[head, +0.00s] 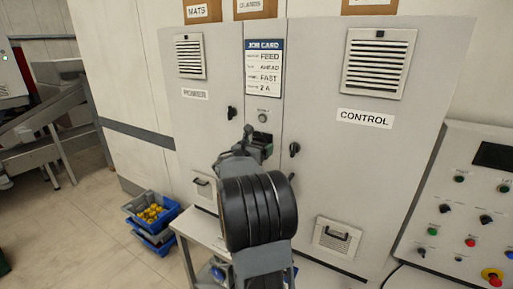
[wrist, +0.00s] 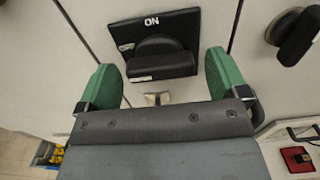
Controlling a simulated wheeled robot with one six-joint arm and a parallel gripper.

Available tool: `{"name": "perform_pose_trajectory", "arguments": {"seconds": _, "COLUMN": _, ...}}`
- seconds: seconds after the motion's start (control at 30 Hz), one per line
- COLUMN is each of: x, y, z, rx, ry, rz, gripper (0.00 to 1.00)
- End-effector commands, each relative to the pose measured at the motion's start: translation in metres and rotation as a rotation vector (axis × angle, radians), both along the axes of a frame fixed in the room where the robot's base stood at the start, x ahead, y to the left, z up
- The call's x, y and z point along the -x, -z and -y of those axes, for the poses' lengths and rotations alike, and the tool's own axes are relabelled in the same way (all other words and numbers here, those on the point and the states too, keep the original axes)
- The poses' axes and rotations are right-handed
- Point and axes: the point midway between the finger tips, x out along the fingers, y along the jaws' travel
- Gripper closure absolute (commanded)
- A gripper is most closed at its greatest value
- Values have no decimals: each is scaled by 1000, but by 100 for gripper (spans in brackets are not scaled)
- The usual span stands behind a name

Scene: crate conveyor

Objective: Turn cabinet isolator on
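The cabinet isolator (wrist: 155,50) is a black rotary knob on a black plate, with "ON" in white above it and a smaller label at its left. In the wrist view its grip bar lies roughly level across the plate. My gripper (wrist: 163,62) is open, with one green finger on each side of the isolator and a visible gap to the knob. In the head view my gripper (head: 258,146) is at the cabinet's centre strip, under the job card, and my arm hides much of the isolator.
The grey control cabinet (head: 372,175) has black door handles (head: 294,149) close by on the right and on the left (head: 232,113). A button panel (head: 461,216) stands at the right. Blue crates (head: 165,212) with yellow items sit on the floor at left, beside a small table (head: 186,236).

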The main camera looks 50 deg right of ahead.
Motion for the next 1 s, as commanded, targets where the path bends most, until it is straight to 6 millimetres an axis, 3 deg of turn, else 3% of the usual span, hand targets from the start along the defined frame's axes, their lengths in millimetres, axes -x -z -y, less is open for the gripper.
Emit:
{"name": "perform_pose_trajectory", "arguments": {"seconds": 0.47, "x": 0, "y": 0, "z": 0, "rx": 0, "ry": 0, "rz": 0, "gripper": 53}}
{"name": "perform_pose_trajectory", "arguments": {"seconds": 0.77, "x": 0, "y": 4, "z": 0, "rx": -12, "ry": 2, "rz": 54, "gripper": 53}}
{"name": "perform_pose_trajectory", "arguments": {"seconds": 1.0, "x": 1, "y": 8, "z": 0, "rx": -50, "ry": 2, "rz": 217, "gripper": 53}}
